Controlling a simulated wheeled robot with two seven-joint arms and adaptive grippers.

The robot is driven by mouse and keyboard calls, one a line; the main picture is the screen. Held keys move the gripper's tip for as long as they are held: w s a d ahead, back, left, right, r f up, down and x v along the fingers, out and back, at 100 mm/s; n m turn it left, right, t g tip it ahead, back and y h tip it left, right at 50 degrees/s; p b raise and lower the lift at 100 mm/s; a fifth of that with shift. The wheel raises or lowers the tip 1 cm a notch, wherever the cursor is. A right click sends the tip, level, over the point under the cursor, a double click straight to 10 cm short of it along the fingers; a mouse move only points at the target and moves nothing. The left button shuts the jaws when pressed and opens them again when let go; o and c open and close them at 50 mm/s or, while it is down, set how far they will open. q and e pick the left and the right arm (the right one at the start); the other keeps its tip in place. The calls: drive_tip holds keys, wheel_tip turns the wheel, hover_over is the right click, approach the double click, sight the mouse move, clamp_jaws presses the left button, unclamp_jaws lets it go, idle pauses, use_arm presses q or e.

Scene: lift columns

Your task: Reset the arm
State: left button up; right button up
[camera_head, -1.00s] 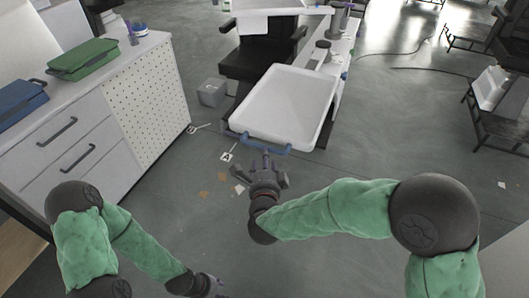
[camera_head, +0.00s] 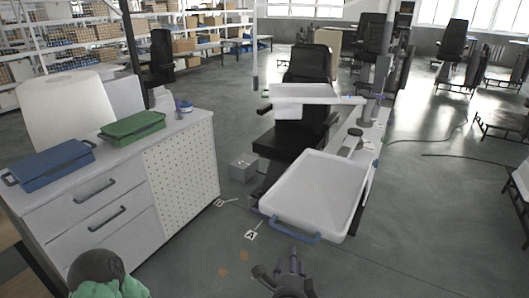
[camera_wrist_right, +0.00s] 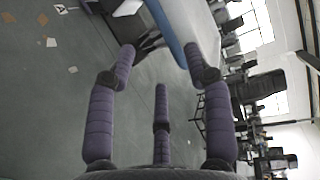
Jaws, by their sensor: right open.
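My right gripper (camera_head: 285,275) shows at the bottom middle of the head view, just below the blue handle (camera_head: 293,229) of the white tray (camera_head: 318,190). In the right wrist view its fingers (camera_wrist_right: 160,85) are spread apart with nothing between them. The blue handle (camera_wrist_right: 166,28) and white tray (camera_wrist_right: 195,25) show beyond the fingertips in the wrist view, apart from them. Part of my left arm shows at the bottom left of the head view; the left gripper is out of the picture.
A white cabinet (camera_head: 180,180) stands at the left, with a green case (camera_head: 132,128) and a blue case (camera_head: 48,165) on top. A grey box (camera_head: 243,167) lies on the floor beside a black chair (camera_head: 290,140).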

wheel_tip(320, 180, down, 21)
drive_tip(key=s+n+g+y+p, duration=0.2)
drive_tip(key=n+g+y, duration=0.2)
drive_tip(key=n+g, duration=0.5)
drive_tip(key=s+f+n+g+y, duration=0.3)
drive_tip(key=s+f+n+g, duration=0.3)
drive_tip(key=s+f, duration=0.8)
drive_tip(key=s+n, duration=0.2)
drive_tip(key=n, duration=0.1)
drive_tip(key=shift+s+a+f+n+p, duration=0.2)
drive_tip(key=shift+s+n+p, duration=0.05)
drive_tip(key=shift+n+p, duration=0.1)
